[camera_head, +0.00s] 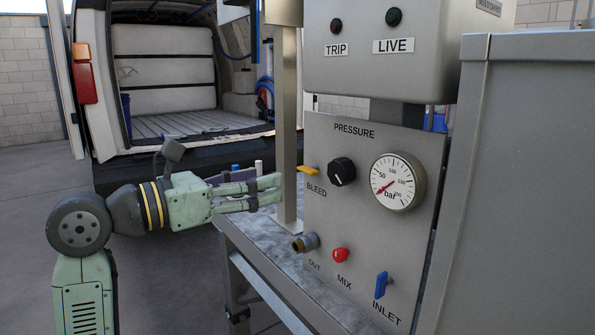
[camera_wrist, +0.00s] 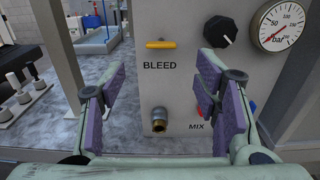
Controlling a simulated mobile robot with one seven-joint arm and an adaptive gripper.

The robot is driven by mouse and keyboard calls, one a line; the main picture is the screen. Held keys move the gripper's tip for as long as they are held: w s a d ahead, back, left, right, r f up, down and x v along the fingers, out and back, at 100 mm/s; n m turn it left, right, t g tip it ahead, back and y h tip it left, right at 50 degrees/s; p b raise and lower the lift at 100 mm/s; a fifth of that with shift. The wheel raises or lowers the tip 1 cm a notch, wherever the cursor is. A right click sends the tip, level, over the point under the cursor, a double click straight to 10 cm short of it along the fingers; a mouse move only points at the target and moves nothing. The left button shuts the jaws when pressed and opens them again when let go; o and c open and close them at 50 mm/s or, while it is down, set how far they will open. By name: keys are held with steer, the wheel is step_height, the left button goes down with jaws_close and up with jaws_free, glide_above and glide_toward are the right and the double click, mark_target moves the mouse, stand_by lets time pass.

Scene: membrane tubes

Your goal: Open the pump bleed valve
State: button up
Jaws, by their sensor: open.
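The bleed valve's yellow lever (camera_head: 308,169) sits on the grey pump panel (camera_head: 372,165), above the BLEED label. In the wrist view the yellow lever (camera_wrist: 161,44) lies horizontal, straight ahead and a little above the space between my fingers. My gripper (camera_head: 280,190) is open and empty, in front of the panel's left side. In the wrist view my gripper (camera_wrist: 162,90) shows both purple-padded fingers spread apart, with the brass outlet (camera_wrist: 159,120) showing between them. The fingers appear apart from the lever.
A black pressure knob (camera_head: 342,171), a gauge (camera_head: 397,181), a red MIX button (camera_head: 340,255) and a blue INLET lever (camera_head: 381,285) are on the panel. A metal post (camera_head: 286,120) stands left of it. A large grey cabinet (camera_head: 520,190) blocks the right. An open van (camera_head: 165,80) stands behind.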

mark_target(303, 171)
steer(key=p+x, duration=0.1)
steer(key=x, duration=0.8)
steer(key=shift+d, duration=0.1)
steer(key=shift+c, duration=0.2)
steer(key=c, duration=1.1)
